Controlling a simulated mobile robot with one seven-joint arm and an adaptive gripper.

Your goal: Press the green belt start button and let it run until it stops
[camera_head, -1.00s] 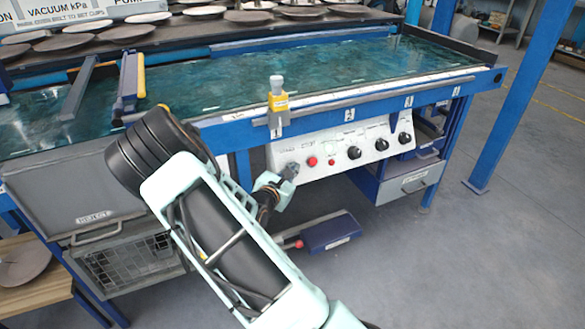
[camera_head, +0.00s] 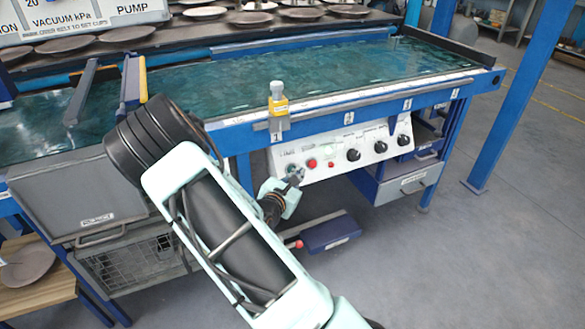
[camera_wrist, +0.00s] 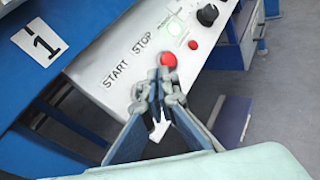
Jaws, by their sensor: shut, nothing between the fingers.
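The white control panel (camera_head: 340,150) on the front of the dryer carries the belt controls. In the wrist view its START and STOP labels (camera_wrist: 130,60) are readable, with the red stop button (camera_wrist: 168,59) beside STOP. A small green patch at the start button's place (camera_head: 292,168) shows at the panel's left end, just above my fingertips. My gripper (camera_head: 297,178) is shut and empty, close in front of the panel. It also shows in the wrist view (camera_wrist: 158,88), where its fingers hide the start button. I cannot tell whether they touch it.
Black knobs (camera_head: 353,154) sit further right. The teal belt (camera_head: 320,65) lies above, with a yellow-grey device (camera_head: 278,104) on its front rail. A blue pedal unit (camera_head: 330,232) is on the floor below.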

